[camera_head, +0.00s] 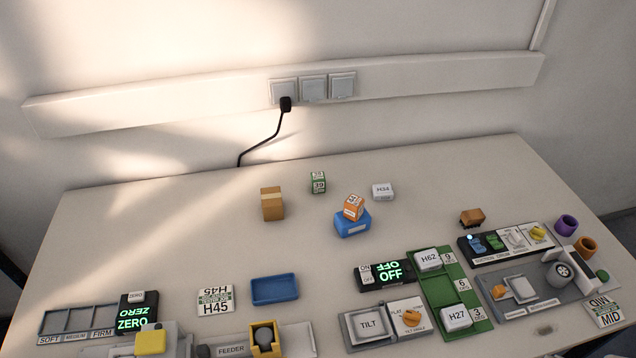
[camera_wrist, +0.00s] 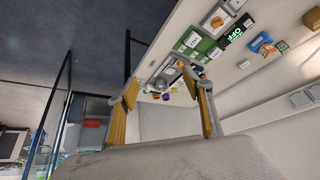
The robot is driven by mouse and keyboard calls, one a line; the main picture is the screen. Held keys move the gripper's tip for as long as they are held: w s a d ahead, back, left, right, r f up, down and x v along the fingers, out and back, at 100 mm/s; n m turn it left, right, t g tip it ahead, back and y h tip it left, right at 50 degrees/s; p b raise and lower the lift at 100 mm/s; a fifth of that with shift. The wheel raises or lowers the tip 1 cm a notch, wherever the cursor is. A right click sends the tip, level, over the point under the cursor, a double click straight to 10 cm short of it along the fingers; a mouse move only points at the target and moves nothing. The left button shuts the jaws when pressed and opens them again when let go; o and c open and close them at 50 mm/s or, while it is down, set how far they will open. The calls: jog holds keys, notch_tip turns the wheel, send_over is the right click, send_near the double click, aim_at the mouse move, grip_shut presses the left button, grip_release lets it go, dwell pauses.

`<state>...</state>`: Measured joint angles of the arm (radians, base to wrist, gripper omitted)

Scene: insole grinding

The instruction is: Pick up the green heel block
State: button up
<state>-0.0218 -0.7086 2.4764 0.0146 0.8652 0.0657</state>
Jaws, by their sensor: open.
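The green heel block (camera_head: 318,182) is a small green cube with white printed labels on its faces. It stands upright on the table towards the back, in the head view, with clear space around it. I cannot surely pick it out in the tilted wrist view. My gripper (camera_wrist: 161,84) shows only in the wrist view, with its two yellow-padded fingers spread wide and nothing between them. It is apart from the table objects, which appear small beyond the fingers.
An orange block (camera_head: 353,206) rests tilted on a blue block (camera_head: 352,224), right of the green one. A brown box (camera_head: 272,204) stands to the left and a white H34 block (camera_head: 383,191) to the right. A blue tray (camera_head: 275,290) and several stations fill the front.

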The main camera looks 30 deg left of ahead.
jog(key=w+a+r+m+t+y, duration=0.15)
jog(key=w+a+m, duration=0.35)
jog(key=w+a, duration=0.6)
jog(key=w+a+m+t+y, duration=0.15)
jog(key=w+a+m, duration=0.35)
jog(key=w+a, duration=0.5)
jog(key=m+t+y, duration=0.1)
jog(key=m+y, duration=0.2)
jog(key=m, duration=1.2)
send_over(318, 182)
jog(key=s+d, duration=0.2)
jog(key=d, duration=0.7)
notch_tip(318, 182, down, 18)
jog(key=a+f+m, duration=0.1)
jog(key=a+f, duration=0.1)
jog(key=s+a+f+m, duration=0.1)
jog(key=f, duration=0.2)
jog(key=a+f+m, duration=0.1)
jog(key=a+f, duration=0.1)
jog(key=shift+s+a+f+t+y, duration=0.15)
jog(key=shift+s+a+t+y, duration=0.15)
jog(key=shift+a+t+y, duration=0.1)
jog(key=shift+s+a+f+m, duration=0.2)
jog(key=shift+a+f+m, duration=0.1)
jog(key=shift+f, duration=0.15)
